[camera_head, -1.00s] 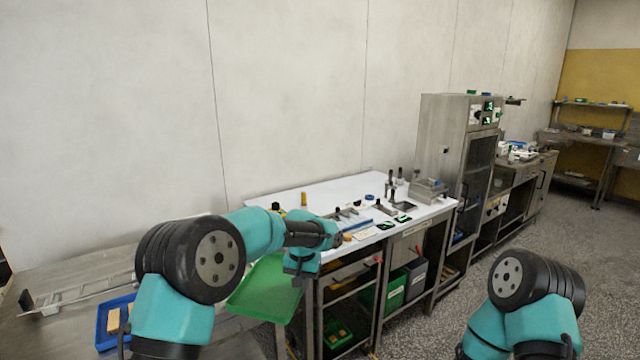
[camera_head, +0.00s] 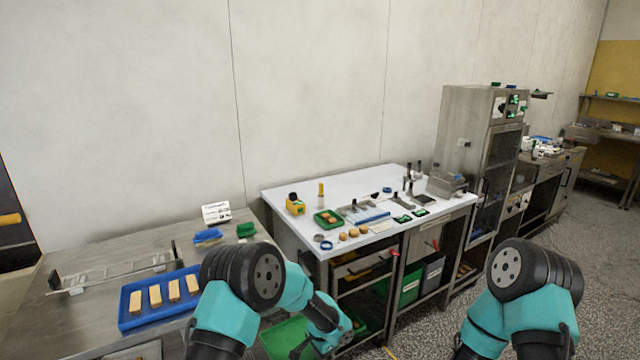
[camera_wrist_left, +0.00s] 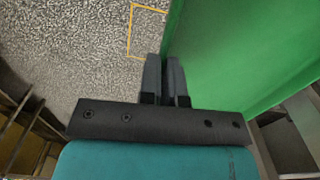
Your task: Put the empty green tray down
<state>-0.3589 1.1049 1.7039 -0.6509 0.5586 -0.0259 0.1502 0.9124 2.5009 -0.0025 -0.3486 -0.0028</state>
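The green tray (camera_head: 280,339) hangs low at the bottom of the head view, partly hidden behind my left arm. In the left wrist view the tray (camera_wrist_left: 245,50) fills the upper right, and its visible surface is bare. My left gripper (camera_wrist_left: 165,62) has its two fingers close together with the tray's edge between them. The tray is held over the floor there, with speckled floor showing on its left. My right arm stands at the lower right of the head view, and its gripper is out of frame.
A steel table (camera_head: 85,330) on the left bears a blue tray (camera_head: 130,322) with several tan bars and a wire rack (camera_head: 120,272). A white-topped bench (camera_head: 290,210) holds tools, a small green tray (camera_head: 327,219) and round pieces. Shelves below it hold bins.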

